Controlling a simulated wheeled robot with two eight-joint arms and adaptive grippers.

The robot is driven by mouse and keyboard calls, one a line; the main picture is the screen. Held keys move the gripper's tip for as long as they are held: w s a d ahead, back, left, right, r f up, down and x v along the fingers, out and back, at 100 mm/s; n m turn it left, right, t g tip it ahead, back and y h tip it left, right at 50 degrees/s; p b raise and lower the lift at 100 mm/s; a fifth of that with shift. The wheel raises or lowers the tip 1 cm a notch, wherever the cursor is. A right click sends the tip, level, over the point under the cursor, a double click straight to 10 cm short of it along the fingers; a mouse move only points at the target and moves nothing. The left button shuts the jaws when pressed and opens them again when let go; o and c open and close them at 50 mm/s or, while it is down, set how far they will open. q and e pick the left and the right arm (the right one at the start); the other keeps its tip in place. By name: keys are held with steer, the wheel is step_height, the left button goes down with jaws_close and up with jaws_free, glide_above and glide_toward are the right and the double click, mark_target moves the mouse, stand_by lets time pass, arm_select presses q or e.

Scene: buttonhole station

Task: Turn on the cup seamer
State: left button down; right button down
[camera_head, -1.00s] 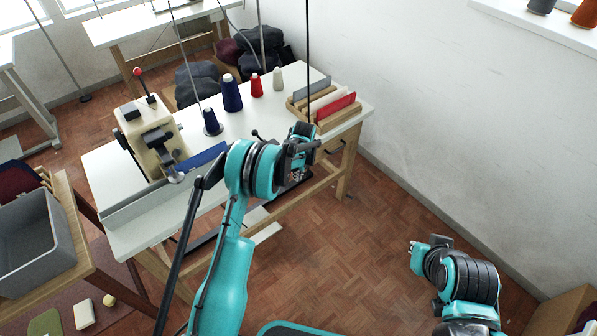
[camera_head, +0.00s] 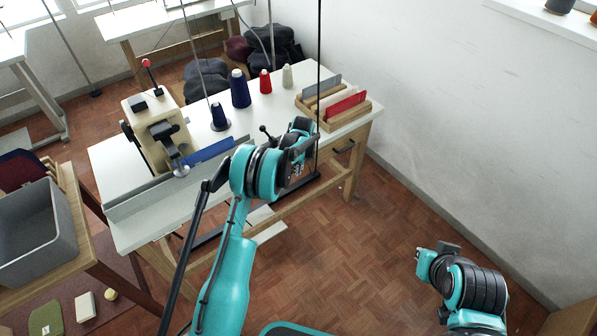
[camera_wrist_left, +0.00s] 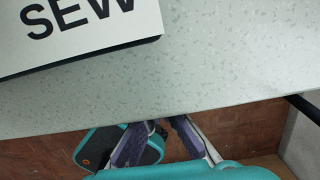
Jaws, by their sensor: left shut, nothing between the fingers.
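The cream machine with a red-knobbed lever (camera_head: 155,135), which looks like the cup seamer, stands on the left part of the white table (camera_head: 115,165). Its switch is not clear to me. My left gripper (camera_head: 297,168) is at the table's front edge, to the right of the machine and apart from it. In the left wrist view its fingers (camera_wrist_left: 158,140) are shut and empty, below the pale table edge. A white panel lettered SEW (camera_wrist_left: 80,30) lies beyond them at upper left. My right gripper (camera_head: 422,264) is low at the right, over the floor; its fingers are too small to read.
A blue cone (camera_head: 240,92), a red spool (camera_head: 265,82) and a wooden rack of cards (camera_head: 335,108) stand on the table. A thin dark pole (camera_head: 319,60) rises near my left gripper. A grey bin (camera_head: 35,235) is at left. Floor at right is clear.

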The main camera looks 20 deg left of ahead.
arm_select(q)
steer(key=shift+r, duration=0.15)
arm_select(e)
steer(key=shift+r, duration=0.1)
